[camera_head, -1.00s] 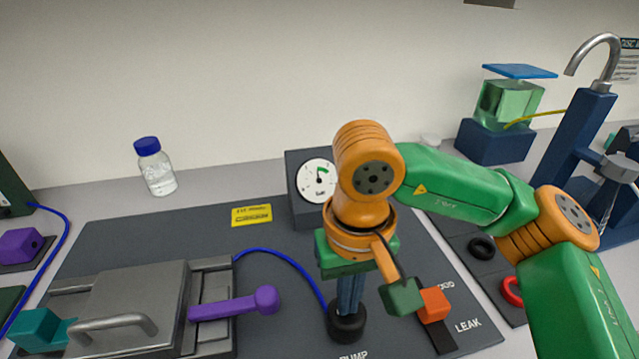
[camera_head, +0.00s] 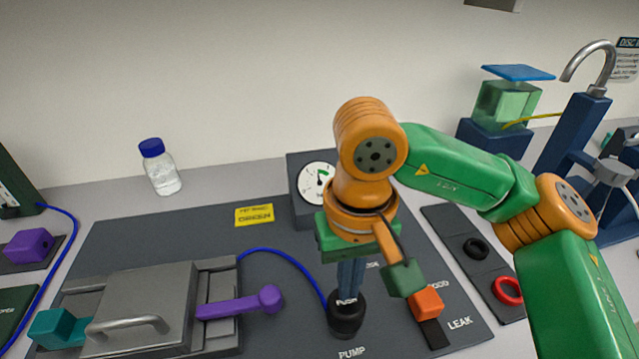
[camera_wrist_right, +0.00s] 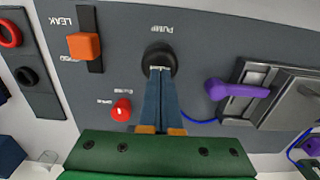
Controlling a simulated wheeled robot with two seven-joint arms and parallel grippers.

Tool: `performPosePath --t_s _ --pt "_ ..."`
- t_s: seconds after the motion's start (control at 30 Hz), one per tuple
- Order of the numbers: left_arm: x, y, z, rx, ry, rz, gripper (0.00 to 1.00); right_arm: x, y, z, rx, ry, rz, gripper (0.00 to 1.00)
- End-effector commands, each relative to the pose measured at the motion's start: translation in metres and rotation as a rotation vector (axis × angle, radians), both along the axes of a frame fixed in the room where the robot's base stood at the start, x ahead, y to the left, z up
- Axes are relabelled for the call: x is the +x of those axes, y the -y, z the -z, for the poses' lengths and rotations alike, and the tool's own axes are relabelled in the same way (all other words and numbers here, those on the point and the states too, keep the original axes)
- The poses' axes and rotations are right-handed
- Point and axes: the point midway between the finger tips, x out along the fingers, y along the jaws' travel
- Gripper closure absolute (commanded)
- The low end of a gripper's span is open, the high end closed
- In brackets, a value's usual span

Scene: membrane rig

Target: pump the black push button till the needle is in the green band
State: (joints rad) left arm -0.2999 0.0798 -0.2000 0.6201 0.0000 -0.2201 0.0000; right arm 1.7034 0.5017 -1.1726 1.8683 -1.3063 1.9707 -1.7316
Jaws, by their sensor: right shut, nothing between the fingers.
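The black push button (camera_head: 345,322) stands on the dark panel above the word PUMP, and it also shows in the wrist view (camera_wrist_right: 158,54). My right gripper (camera_head: 347,298) is shut and empty, pointing down with its blue fingertips at the button's top. I cannot tell whether they touch. The wrist view shows the fingertips (camera_wrist_right: 160,70) over the button too. The gauge (camera_head: 311,183) is a white dial on a dark box behind my right arm, which covers its right edge. Its needle points roughly upward near a green mark; its exact reading is too small to tell. My left gripper is out of view.
An orange LEAK slider (camera_head: 427,302) sits right of the button, close to my wrist. A red knob (camera_wrist_right: 121,109) shows in the wrist view. A metal lid with a purple lever (camera_head: 240,304) is at left. A blue hose (camera_head: 290,260) runs to the button.

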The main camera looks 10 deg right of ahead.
Motion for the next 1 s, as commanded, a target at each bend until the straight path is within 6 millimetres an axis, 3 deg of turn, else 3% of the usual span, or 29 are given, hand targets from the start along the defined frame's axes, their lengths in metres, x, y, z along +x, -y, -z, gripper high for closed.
performPosePath --t_s 0.27,1.0 --pt "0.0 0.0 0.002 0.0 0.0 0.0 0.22 0.0 0.0 0.002 0.0 0.0 0.0 1.0" --pt "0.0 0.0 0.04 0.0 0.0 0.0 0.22 0.0 0.0 0.042 -0.001 -0.001 0.0 1.0"
